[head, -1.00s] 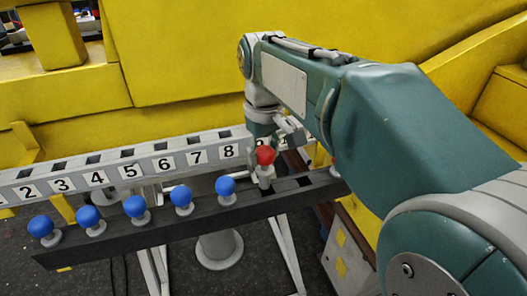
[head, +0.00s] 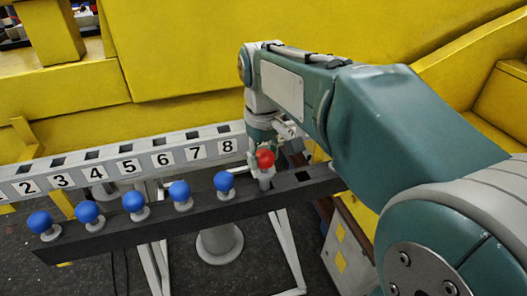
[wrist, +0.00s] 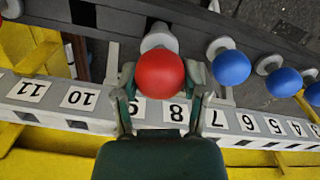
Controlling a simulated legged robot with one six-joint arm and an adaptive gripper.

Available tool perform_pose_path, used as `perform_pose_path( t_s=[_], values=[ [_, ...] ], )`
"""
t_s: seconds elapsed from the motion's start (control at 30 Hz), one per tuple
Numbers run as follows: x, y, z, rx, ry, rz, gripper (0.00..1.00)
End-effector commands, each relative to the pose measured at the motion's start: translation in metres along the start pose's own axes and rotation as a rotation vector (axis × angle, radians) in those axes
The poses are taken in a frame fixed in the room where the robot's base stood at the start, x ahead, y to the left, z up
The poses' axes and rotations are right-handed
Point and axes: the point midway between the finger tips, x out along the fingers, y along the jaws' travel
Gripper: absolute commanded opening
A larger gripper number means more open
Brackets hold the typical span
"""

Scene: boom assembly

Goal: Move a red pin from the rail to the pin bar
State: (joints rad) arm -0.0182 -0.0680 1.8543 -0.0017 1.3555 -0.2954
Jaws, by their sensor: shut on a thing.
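A red pin (head: 265,159) with a round head and pale grey base sits between the fingers of my gripper (head: 262,155). In the wrist view the red pin (wrist: 160,74) is at the centre, with my gripper's fingers (wrist: 160,88) closed around it from both sides. Its base is at the dark bar (head: 140,226), over or in the spot to the right of the last blue pin. I cannot tell whether it is seated. The white numbered rail (head: 110,172) runs behind, with square openings along its top.
Several blue pins, the nearest one (head: 223,182) left of my gripper, stand in the dark bar. An empty slot (head: 302,176) shows to the right of the red pin. Large yellow structure (head: 180,50) stands behind the rail.

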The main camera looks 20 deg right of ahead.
Motion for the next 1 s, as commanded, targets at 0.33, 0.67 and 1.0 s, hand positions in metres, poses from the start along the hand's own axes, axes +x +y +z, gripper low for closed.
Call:
perform_pose_path(
  t_s=[0.33, 0.67, 1.0],
  values=[
    [0.010, -0.001, 0.000, -0.001, 0.001, -0.004, 0.00],
    [0.020, -0.002, -0.001, -0.001, 0.001, -0.004, 0.00],
    [0.030, -0.002, -0.001, -0.001, 0.002, -0.005, 0.00]
  ],
)
